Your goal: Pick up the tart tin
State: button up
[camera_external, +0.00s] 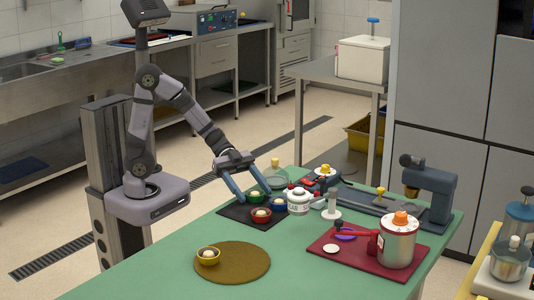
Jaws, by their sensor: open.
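Several small round cups with pale contents could be tart tins; I cannot tell which one is meant. A green cup (254,197), a red cup (261,215) and a blue cup (278,203) stand close together on a dark mat (235,212). A yellow cup (208,256) stands apart on a round brown mat (240,264) near the front of the green table. My gripper (255,194) is open, with its two blue fingers pointing down above or around the green cup. Whether the fingers touch it is too small to tell.
A white lidded jar (299,200) and a white stand with a dark top (331,205) are just right of the cups. A dark machine (428,190) stands at the back right. A red board (345,258) carries a large orange-topped canister (397,240). The table's (165,272) front left is clear.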

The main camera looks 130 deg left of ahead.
jog(key=c, duration=1.1)
jog(key=shift+r, duration=0.1)
notch_tip(320, 180, up, 10)
jog(key=p, duration=0.4)
